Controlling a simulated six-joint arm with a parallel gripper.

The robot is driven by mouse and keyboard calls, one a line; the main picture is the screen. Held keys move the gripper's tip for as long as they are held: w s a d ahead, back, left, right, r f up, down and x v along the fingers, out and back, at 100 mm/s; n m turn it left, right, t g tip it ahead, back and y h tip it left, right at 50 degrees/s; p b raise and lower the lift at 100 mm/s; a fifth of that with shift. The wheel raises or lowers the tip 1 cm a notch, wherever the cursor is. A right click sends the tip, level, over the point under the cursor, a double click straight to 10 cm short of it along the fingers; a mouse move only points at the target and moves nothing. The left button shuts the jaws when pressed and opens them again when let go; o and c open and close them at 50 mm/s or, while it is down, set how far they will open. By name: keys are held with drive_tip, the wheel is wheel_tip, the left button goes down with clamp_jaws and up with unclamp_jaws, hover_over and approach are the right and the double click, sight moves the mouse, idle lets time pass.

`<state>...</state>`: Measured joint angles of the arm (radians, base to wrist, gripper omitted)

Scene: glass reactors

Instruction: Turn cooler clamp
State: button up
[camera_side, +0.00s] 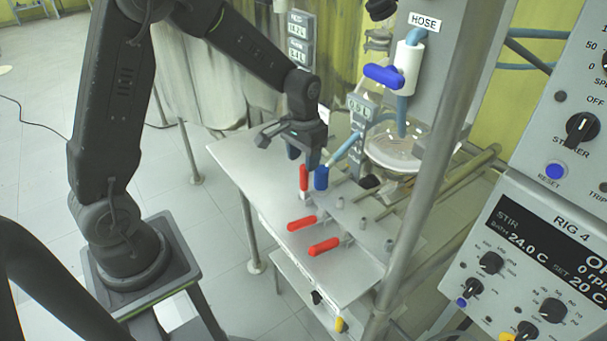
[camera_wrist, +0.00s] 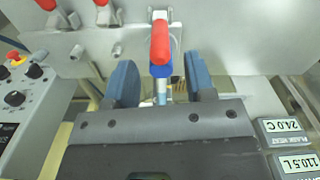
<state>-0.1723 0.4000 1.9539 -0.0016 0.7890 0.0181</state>
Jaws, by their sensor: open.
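My gripper (camera_side: 304,157) points down over the metal bench, just above an upright red handle (camera_side: 303,179) and a blue one (camera_side: 321,178) close beside it. In the wrist view my gripper (camera_wrist: 161,84) is open, with its two dark blue fingers apart. The red handle (camera_wrist: 160,42) shows between and beyond the fingertips, with the blue part (camera_wrist: 164,71) behind it. Neither finger visibly touches the red handle. No label shows which handle is the cooler clamp.
A blue handle (camera_side: 384,76) sits on the hose valve above. A glass vessel (camera_side: 395,148), a steel post and control panels (camera_side: 560,240) stand to the right.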

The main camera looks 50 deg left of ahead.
sight(304, 175)
wheel_tip(304, 175, down, 6)
drive_tip(key=shift+r, duration=0.15)
drive_tip(key=shift+c, duration=0.3)
clamp_jaws()
idle(0.4)
